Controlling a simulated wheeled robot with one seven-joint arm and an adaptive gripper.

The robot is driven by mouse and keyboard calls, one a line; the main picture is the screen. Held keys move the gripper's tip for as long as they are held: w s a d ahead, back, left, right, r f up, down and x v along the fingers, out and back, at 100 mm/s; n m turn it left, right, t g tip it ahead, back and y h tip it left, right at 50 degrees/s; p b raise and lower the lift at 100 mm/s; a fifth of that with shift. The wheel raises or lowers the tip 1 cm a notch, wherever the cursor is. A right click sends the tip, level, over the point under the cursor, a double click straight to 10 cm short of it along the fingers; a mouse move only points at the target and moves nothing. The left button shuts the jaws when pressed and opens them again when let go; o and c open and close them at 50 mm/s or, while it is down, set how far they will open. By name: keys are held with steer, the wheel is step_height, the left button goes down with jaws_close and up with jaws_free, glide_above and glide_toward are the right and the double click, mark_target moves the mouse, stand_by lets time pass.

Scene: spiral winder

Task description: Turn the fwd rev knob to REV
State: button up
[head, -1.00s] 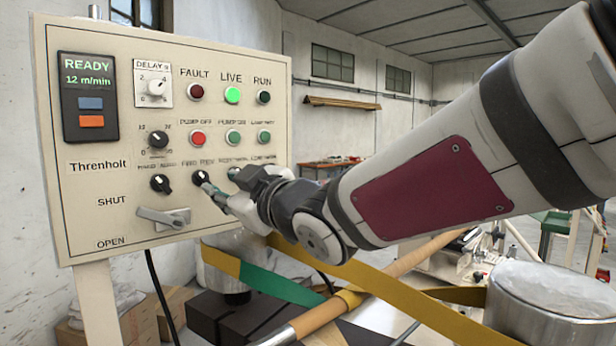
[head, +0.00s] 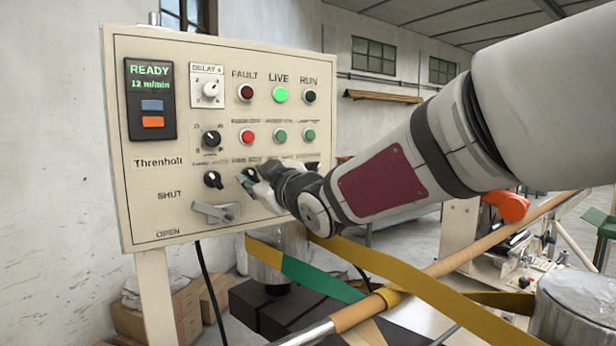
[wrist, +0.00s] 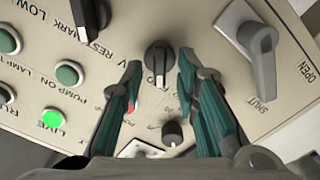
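The fwd rev knob (head: 249,174) is a black selector in the lower row of the cream control panel (head: 170,95), mostly hidden in the head view by my gripper (head: 256,183). In the wrist view a black knob (wrist: 158,58), apparently the same one, sits between the fingertips of my gripper (wrist: 159,75). A light mark shows at its lower end there. My fingers are apart on either side of it, with visible gaps. Its label is mostly hidden, so I cannot tell which setting it is on.
A black knob (head: 213,180) stands just left of the fwd rev knob, above the shut/open lever (head: 215,211). Push buttons, including a red one (head: 247,137), lie above. The live lamp (head: 280,95) glows green. A yellow strap (head: 400,285) and a roller lie below my arm.

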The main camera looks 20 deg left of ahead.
jaws_close()
steer(key=shift+m+b, duration=0.3)
steer(key=m+b, duration=0.2)
steer(key=m, duration=0.2)
steer(key=shift+w+d+b, duration=0.15)
steer(key=shift+b, duration=0.25)
steer(key=m, duration=0.5)
steer(key=shift+m, duration=2.1)
steer(key=shift+o, duration=1.1)
jaws_free()
